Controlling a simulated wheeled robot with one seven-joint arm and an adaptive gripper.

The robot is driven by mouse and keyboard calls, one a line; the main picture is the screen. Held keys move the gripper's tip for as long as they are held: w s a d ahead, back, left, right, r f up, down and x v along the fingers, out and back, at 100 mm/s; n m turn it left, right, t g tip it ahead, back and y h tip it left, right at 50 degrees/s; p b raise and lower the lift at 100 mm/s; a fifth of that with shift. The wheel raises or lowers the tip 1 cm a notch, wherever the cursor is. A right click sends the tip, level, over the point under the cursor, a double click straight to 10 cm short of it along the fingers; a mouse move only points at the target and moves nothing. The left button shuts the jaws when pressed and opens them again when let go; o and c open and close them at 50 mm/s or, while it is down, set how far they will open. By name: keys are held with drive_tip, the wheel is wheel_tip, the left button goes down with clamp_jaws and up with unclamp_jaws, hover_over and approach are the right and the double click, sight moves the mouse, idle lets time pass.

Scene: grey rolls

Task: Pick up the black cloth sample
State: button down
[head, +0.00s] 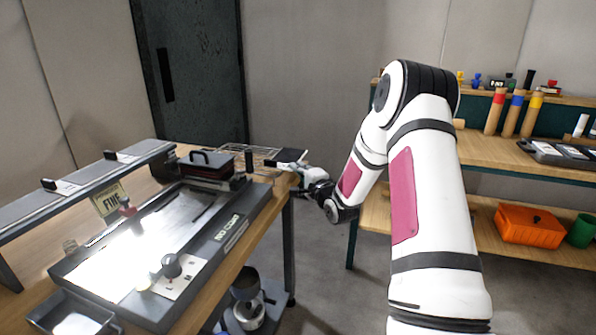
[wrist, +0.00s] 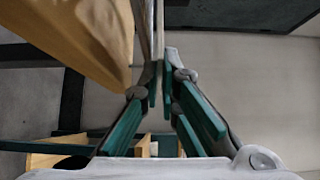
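The black cloth sample (head: 288,155) shows in the head view as a small dark flat piece with a pale edge, just off the right end of the wooden bench. My gripper (head: 303,177) is right below and beside it. In the wrist view, the fingertips of my gripper (wrist: 160,82) are close together on a thin, flat piece seen edge-on (wrist: 159,35), which looks like the sample. The sample's dark face is hardly seen there.
The wooden bench (head: 262,225) holds a lit grey station, a wire rack (head: 258,158) and a dark handled block (head: 207,164). Its edge (wrist: 95,35) is close left of the fingers. Shelves with an orange bin (head: 530,225) stand at right.

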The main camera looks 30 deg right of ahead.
drive_tip(key=shift+r, duration=0.75)
drive_tip(key=s+a+r+p, duration=0.1)
drive_tip(key=s+r+p, duration=0.1)
drive_tip(key=s+p, duration=0.2)
drive_tip(key=s+r+p, duration=0.3)
drive_tip(key=s+p, duration=0.2)
drive_tip(key=s, duration=0.5)
drive_tip(key=shift+a, duration=0.35)
